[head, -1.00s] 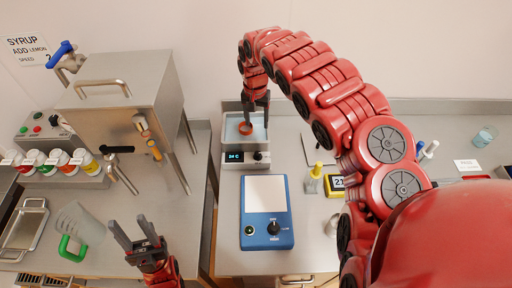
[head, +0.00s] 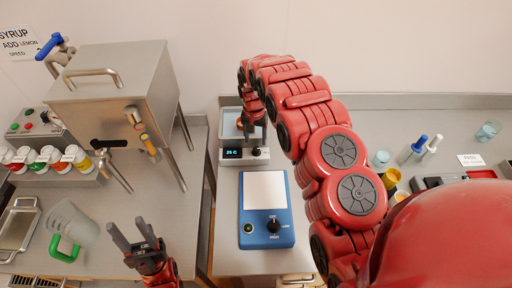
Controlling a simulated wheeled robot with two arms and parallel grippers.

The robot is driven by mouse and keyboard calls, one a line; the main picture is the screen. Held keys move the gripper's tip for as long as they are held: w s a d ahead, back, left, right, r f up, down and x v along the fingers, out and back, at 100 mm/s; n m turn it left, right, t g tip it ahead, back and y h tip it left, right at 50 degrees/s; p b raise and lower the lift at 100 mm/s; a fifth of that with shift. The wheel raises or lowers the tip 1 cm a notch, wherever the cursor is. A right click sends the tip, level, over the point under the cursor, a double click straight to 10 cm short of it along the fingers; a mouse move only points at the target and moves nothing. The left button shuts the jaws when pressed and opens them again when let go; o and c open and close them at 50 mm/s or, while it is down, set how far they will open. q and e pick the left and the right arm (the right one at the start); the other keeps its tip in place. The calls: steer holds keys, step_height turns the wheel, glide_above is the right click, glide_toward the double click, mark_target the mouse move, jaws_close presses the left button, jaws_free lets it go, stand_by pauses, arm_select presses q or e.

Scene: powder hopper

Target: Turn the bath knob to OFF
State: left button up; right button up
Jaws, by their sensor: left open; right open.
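The water bath (head: 228,160) is a grey box at the back of the middle bench, with a lit display (head: 232,153) that seems to read 25 C. Its dark bath knob (head: 257,153) is on the front panel, right of the display; its pointer is too small to read. My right gripper (head: 250,138) points down over the bath's front edge, just above and beside the knob, open. I cannot tell whether it touches the knob. An orange-red item in the basin is mostly hidden behind it. My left gripper (head: 133,240) is open and empty over the left bench.
A blue device (head: 266,232) with a white top and black knob stands in front of the bath. A steel hopper (head: 115,95) stands at left. A clear jug (head: 72,225) with a green handle is near my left gripper. Bottles and cups stand at right.

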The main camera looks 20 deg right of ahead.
mark_target(256, 149)
steer(key=f, duration=0.1)
steer(key=f+p, duration=0.1)
steer(key=f, duration=0.1)
steer(key=shift+s, duration=0.25)
steer(key=shift+w+f+p, duration=0.2)
steer(key=shift+f+p, duration=0.3)
steer(key=shift+f, duration=0.5)
steer(key=shift+s+d+f, duration=0.1)
steer(key=shift+f, duration=0.05)
jaws_close()
